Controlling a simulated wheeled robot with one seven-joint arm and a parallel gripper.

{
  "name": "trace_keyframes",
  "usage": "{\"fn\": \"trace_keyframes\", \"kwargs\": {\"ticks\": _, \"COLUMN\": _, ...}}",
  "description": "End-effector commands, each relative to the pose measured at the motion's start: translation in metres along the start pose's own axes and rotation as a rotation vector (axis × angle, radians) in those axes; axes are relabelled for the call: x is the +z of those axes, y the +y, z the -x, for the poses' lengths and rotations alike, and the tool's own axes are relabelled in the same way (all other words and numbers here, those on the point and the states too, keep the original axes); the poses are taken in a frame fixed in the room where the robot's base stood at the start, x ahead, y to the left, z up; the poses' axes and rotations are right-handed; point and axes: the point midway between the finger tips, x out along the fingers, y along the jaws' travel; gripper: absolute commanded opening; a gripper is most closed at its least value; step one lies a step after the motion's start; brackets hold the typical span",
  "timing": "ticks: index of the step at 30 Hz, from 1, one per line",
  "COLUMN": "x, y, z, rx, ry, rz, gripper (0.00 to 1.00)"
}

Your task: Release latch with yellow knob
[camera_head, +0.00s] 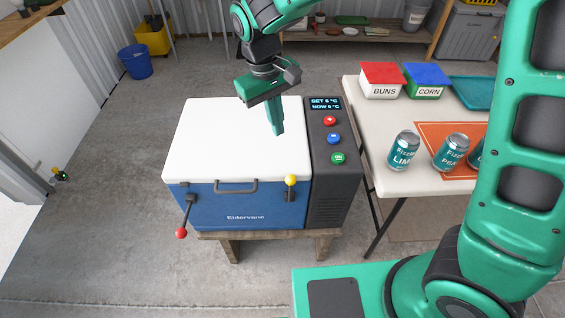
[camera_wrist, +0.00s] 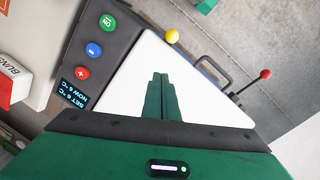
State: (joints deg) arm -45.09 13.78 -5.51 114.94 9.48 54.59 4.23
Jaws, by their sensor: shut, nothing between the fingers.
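The yellow knob (camera_head: 291,180) tops a short latch on the right part of the blue cooler's (camera_head: 250,212) front, and it stands up near the lid's edge. The yellow knob also shows in the wrist view (camera_wrist: 172,36). A second latch with a red knob (camera_head: 181,233) hangs angled outward at the front left; its red knob is in the wrist view (camera_wrist: 265,74). The white lid (camera_head: 215,140) lies flat and closed, with a dark handle (camera_head: 236,187) at the front between the latches. My gripper (camera_head: 279,131) is shut and empty, pointing down above the lid, behind the yellow knob.
A control panel (camera_head: 330,140) with red, blue and green buttons adjoins the lid at right. A white table (camera_head: 372,110) with cans (camera_head: 403,151) and labelled bins stands further right. A wooden stand (camera_head: 268,236) carries the cooler.

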Motion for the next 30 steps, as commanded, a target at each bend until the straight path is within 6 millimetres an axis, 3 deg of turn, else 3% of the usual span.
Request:
{"fn": "trace_keyframes", "kwargs": {"ticks": 1, "x": -0.003, "y": -0.011, "z": -0.002, "rx": 0.003, "ry": 0.0, "rz": 0.02, "gripper": 0.0}}
{"fn": "trace_keyframes", "kwargs": {"ticks": 5, "x": -0.008, "y": -0.023, "z": -0.003, "rx": 0.004, "ry": 0.004, "rz": 0.04, "gripper": 0.0}}
{"fn": "trace_keyframes", "kwargs": {"ticks": 17, "x": -0.007, "y": -0.022, "z": -0.007, "rx": 0.004, "ry": 0.003, "rz": 0.04, "gripper": 0.0}}
{"fn": "trace_keyframes", "kwargs": {"ticks": 23, "x": -0.007, "y": -0.022, "z": -0.031, "rx": 0.005, "ry": 0.0, "rz": 0.04, "gripper": 0.0}}
{"fn": "trace_keyframes", "kwargs": {"ticks": 30, "x": -0.006, "y": -0.022, "z": -0.076, "rx": 0.006, "ry": -0.001, "rz": 0.039, "gripper": 0.0}}
